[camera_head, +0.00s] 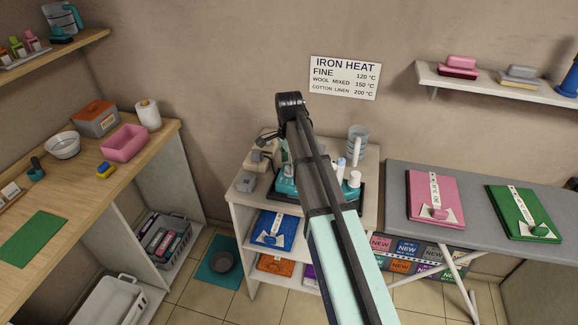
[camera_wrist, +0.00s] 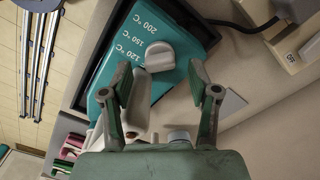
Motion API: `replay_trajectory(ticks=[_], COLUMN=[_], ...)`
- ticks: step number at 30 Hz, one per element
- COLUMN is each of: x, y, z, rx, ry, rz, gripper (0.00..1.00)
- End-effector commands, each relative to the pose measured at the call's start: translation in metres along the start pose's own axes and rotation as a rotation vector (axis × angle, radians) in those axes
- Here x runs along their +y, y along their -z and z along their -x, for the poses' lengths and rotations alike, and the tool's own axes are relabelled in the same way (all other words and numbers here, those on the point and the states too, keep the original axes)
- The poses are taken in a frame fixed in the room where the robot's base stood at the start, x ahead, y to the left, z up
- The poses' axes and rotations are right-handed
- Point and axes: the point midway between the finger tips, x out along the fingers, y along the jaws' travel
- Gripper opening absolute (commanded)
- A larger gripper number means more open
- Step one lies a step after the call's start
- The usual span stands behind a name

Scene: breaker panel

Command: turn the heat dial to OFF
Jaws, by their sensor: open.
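The heat dial (camera_wrist: 160,54) is a pale grey knob on a teal panel (camera_wrist: 128,58) in the wrist view. White marks of 120, 150 and 200 °C run up the panel to the left of the dial. Contact is not clear. In the head view the teal device (camera_head: 285,187) sits on a small shelf unit, with my arm covering much of it and the dial.
A pale elongated part (camera_wrist: 137,105) shows between my fingers. A wall sign (camera_head: 344,78) lists iron heats. A grey board (camera_head: 470,180) with folded cloths is at right, a wooden counter (camera_head: 75,175) at left.

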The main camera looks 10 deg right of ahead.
Motion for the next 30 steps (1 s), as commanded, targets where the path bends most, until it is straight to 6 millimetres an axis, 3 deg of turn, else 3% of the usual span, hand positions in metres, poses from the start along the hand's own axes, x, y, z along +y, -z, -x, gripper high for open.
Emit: replay_trajectory(ticks=[9,15,21,29,30], x=[-0.001,-0.001,0.0,0.001,0.001], y=[0.0,0.0,0.0,0.0,0.0], z=[0.061,0.091,0.103,0.104,0.104], rx=[0.001,0.0,0.0,0.0,0.0], ry=[0.002,0.001,-0.001,-0.001,-0.001], rz=[0.0,0.0,0.0,0.0,0.0], gripper=[0.61,0.61,0.61,0.61,0.5])
